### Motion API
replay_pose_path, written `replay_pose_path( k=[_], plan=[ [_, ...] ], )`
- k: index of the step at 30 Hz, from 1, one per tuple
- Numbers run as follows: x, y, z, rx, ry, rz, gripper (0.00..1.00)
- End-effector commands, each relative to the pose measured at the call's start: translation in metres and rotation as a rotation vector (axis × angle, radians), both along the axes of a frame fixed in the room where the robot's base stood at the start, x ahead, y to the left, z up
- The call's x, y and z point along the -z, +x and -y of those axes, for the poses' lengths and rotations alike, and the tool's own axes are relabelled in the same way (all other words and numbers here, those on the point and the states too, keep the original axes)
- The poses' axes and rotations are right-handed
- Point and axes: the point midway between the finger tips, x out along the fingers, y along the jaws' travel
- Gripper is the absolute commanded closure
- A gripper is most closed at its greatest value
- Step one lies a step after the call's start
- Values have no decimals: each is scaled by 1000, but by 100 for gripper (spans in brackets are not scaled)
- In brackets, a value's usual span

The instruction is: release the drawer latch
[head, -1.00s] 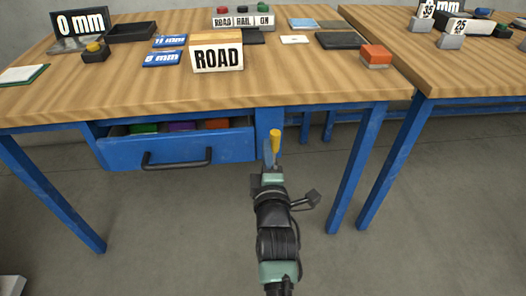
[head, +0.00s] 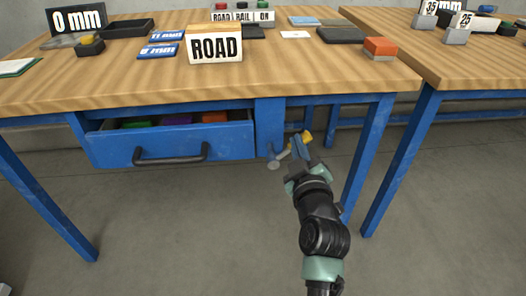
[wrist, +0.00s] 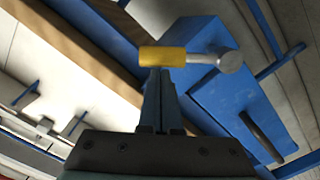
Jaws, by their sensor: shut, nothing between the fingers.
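The latch is a lever with a yellow grip (head: 306,136) and a grey round end (head: 273,165), under the tabletop just right of the blue drawer (head: 110,150). The grip leans to the upper right. In the wrist view the yellow grip (wrist: 162,57) lies across my fingertips, with the grey end to its right. My gripper (head: 298,147) is shut and empty. Its tips are at the yellow grip; I cannot tell if they touch it. The drawer has a black bar handle (head: 171,155), and its coloured contents show over the front.
The wooden tabletop (head: 120,82) overhangs the latch. A blue table leg (head: 368,160) stands to the right of my arm. A ROAD block (head: 215,46) and an orange-topped block (head: 380,48) stand on the table. The floor (head: 180,235) below the drawer is clear.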

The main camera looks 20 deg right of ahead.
Motion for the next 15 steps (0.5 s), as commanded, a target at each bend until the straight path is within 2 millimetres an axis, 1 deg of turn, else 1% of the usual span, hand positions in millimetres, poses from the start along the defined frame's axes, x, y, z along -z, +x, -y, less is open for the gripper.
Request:
replay_pose_path(
  k=[1, 6, 15],
  plan=[
    [6, -1, 4, 1, 38, 11, 100],
    [12, -4, 13, 2, 166, 47, 100],
    [20, -6, 21, 0, 314, 90, 100]
  ],
)
